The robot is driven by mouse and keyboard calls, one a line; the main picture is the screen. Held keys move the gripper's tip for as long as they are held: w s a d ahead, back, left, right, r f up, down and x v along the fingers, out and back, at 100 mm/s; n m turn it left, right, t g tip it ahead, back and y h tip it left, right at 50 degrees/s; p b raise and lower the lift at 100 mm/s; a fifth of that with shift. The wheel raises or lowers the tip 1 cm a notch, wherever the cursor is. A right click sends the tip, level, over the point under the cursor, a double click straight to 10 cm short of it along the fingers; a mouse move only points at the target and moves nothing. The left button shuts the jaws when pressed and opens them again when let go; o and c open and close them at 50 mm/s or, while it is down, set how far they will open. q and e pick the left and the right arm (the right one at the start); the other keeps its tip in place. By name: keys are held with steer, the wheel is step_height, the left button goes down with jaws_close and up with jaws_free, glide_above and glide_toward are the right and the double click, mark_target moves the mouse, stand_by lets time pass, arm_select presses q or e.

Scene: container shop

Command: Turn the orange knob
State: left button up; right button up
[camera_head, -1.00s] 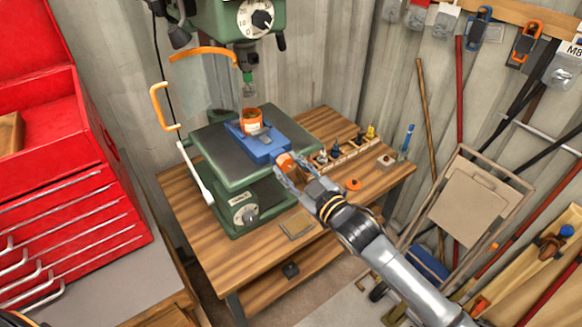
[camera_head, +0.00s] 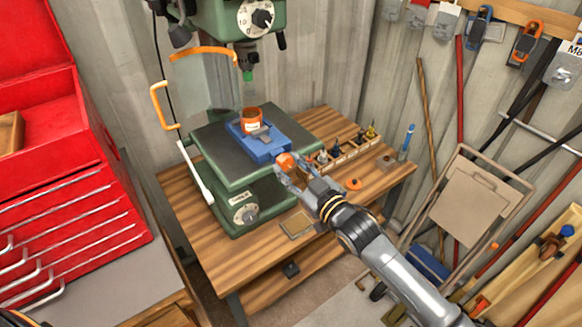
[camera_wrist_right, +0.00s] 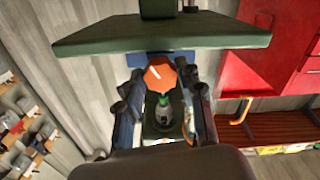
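The orange knob (camera_head: 286,161) is on the near right side of the blue vise (camera_head: 262,149), which sits on the drill press's green table. My right gripper (camera_head: 291,171) is at the knob, its fingers on either side. In the wrist view, the orange knob (camera_wrist_right: 160,74) shows between the two fingertips of my right gripper (camera_wrist_right: 161,80). The gaps there are very small, and I cannot tell whether both fingers touch it. My left gripper is not in view.
The green drill press table (camera_head: 225,172) stands on a wooden bench (camera_head: 185,215). A rack of small tools (camera_head: 345,150) and an orange disc (camera_head: 354,184) lie to the right. A red tool chest (camera_head: 70,215) stands at the left. A folded chair (camera_head: 468,205) leans at the right.

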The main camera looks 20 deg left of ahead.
steer(key=o, duration=0.3)
steer(key=v, duration=1.2)
steer(key=shift+f, duration=0.1)
